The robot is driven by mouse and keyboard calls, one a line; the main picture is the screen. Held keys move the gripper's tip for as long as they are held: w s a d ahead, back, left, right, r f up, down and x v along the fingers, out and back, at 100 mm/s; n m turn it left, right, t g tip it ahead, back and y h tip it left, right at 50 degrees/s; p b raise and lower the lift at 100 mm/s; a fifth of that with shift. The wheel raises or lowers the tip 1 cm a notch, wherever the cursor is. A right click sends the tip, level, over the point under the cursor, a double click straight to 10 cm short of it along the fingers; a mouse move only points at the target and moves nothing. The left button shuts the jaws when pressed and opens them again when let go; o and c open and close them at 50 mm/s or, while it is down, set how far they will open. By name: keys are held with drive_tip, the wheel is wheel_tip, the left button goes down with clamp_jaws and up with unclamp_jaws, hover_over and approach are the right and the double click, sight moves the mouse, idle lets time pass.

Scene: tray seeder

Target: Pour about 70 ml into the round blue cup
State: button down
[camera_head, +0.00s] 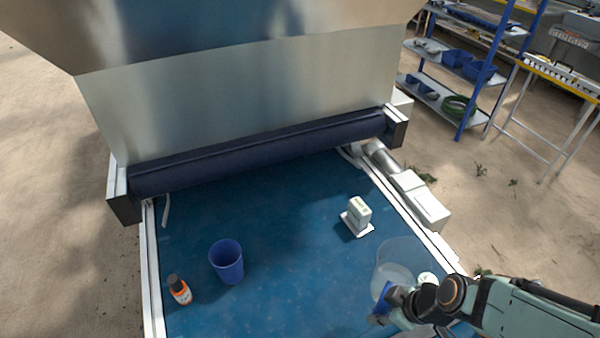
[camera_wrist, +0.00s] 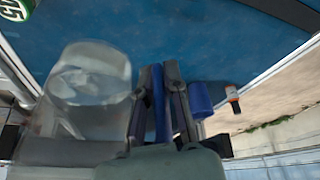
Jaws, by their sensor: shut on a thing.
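The round blue cup (camera_head: 227,264) stands upright on the blue belt, left of centre in the head view. It also shows right of my fingers in the wrist view (camera_wrist: 201,101). A clear jug (camera_head: 402,257) with a blue handle (camera_wrist: 159,105) is at the right front of the belt, roughly upright. The jug shows large in the wrist view (camera_wrist: 88,95), with pale contents that look like liquid. My gripper (camera_head: 388,300) is shut on the handle, which shows between its fingers in the wrist view (camera_wrist: 164,78). I cannot tell whether the jug touches the belt.
A small white box (camera_head: 359,212) sits on a white base behind the jug. A green-and-white item (camera_head: 427,279) is beside the jug. A dark roller (camera_head: 260,152) bounds the back. The middle belt is clear.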

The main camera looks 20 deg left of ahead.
sight(377, 279)
drive_tip(key=w+m, duration=0.1)
drive_tip(key=w+a+m, duration=0.1)
drive_tip(key=w, duration=0.1)
drive_tip(key=w+r+m+t, duration=0.1)
drive_tip(key=w, duration=0.1)
drive_tip(key=shift+w+a+m+h, duration=0.25)
drive_tip(key=shift+a+m+h, duration=0.15)
drive_tip(key=w+a+r+m+t+h, duration=0.1)
drive_tip(key=w+a+m, duration=0.1)
drive_tip(key=a, duration=0.5)
drive_tip(key=w+a+r+m, duration=0.1)
drive_tip(key=w+a+m, duration=0.15)
drive_tip(key=a, duration=0.55)
drive_tip(key=s+a+n, duration=0.1)
drive_tip(key=s+a, duration=0.4)
drive_tip(key=a, duration=0.8)
drive_tip(key=s+a+f+n, duration=0.1)
drive_tip(key=s+a, duration=0.2)
drive_tip(key=s, duration=0.4)
drive_tip(key=s+a+f+n+y, duration=0.1)
drive_tip(key=s+a, duration=0.3)
drive_tip(key=s, duration=0.4)
drive_tip(key=s+a+f+n+g, duration=0.1)
drive_tip(key=s+a+f+n, duration=0.1)
drive_tip(key=s, duration=0.5)
drive_tip(key=shift+s+a+n, duration=0.2)
drive_tip(key=shift+a+n, duration=0.45)
drive_tip(key=shift+a, duration=0.55)
drive_tip(key=shift+w+g, duration=0.15)
drive_tip(key=shift+g, duration=0.25)
